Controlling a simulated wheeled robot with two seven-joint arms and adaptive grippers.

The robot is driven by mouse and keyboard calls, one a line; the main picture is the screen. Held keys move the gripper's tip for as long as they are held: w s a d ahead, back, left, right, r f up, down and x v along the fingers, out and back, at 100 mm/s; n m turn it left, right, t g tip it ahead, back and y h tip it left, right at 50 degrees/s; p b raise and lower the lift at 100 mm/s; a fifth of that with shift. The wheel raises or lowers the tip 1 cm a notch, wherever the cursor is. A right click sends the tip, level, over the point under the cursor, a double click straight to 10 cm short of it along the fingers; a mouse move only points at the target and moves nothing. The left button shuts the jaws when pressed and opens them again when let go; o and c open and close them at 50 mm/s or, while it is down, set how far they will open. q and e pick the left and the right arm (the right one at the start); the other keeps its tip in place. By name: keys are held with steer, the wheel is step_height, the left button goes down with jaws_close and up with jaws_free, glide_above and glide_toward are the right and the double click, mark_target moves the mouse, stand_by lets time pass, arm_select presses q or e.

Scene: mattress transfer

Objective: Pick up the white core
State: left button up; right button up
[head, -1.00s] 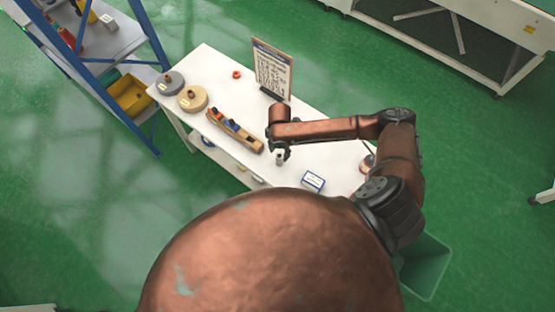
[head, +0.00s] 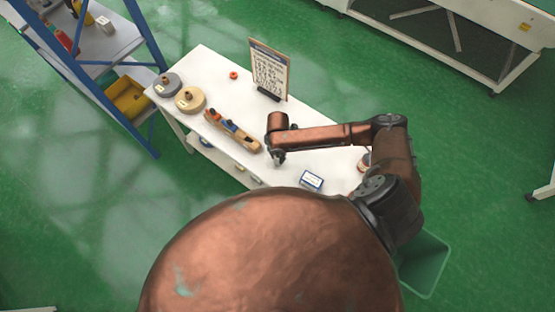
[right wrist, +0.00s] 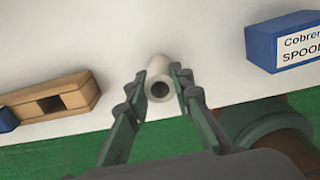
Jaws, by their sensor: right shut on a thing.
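The white core (right wrist: 158,72) is a small hollow cylinder in the right wrist view, with its dark round opening facing the camera. My right gripper (right wrist: 158,88) has a finger on each side of it and is shut on it, over the white table (head: 325,163). In the head view the right gripper (head: 278,157) is low over the table, and the core is mostly hidden by it. I cannot tell whether the core still touches the table. My left gripper is not in view.
A wooden rack (head: 233,129) with coloured items lies left of the gripper. A blue-and-white box (head: 312,180) is to the right. A sign board (head: 269,70) stands behind. Two spools (head: 190,99) sit at the table's left end. A green bin (head: 424,262) is at lower right.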

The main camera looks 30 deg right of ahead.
jaws_close()
steer(key=shift+r, duration=0.1)
